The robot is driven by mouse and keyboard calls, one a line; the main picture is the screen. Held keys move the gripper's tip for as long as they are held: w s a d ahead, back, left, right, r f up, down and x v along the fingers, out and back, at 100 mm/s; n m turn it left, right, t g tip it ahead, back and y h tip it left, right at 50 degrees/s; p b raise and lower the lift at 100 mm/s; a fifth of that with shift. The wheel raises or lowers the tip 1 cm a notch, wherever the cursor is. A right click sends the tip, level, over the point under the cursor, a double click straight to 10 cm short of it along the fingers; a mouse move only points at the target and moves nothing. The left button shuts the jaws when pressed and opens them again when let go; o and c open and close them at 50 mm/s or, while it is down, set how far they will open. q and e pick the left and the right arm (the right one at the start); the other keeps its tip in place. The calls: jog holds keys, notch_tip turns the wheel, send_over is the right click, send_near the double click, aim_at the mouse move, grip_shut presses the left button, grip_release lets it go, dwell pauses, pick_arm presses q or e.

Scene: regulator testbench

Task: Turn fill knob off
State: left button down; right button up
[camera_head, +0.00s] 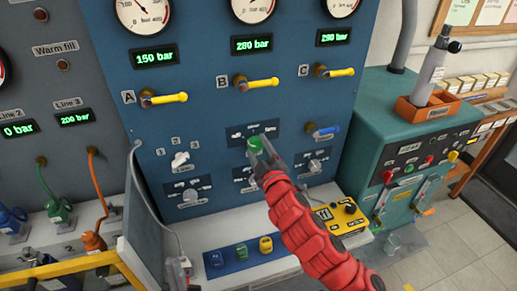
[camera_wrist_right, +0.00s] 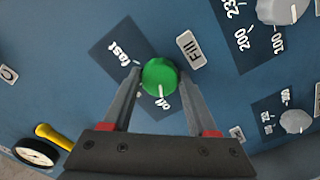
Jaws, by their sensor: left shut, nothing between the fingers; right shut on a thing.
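The green fill knob (camera_head: 255,145) is on the blue panel, on a dark plate below the middle yellow lever. In the right wrist view the knob (camera_wrist_right: 159,75) has a "Fill" label beside it, with "fast" at upper left and "off" just below. Its white mark points down at "off". My right gripper (camera_head: 262,150) is shut on the knob, one finger on each side; it also shows in the wrist view (camera_wrist_right: 160,82).
A white selector knob (camera_head: 180,160) and two grey knobs (camera_head: 190,195) (camera_head: 315,165) are nearby on the panel. A blue lever (camera_head: 325,131) sits to the right. A yellow box (camera_head: 340,217) and several coloured padlocks (camera_head: 241,250) are on the ledge below.

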jog(key=o, duration=1.4)
jog(key=shift+s+d, duration=0.2)
jog(key=shift+s, duration=0.4)
jog(key=p+v, duration=0.9)
jog(key=v, duration=0.7)
jog(key=shift+s+p, duration=0.1)
jog(key=shift+p, duration=0.25)
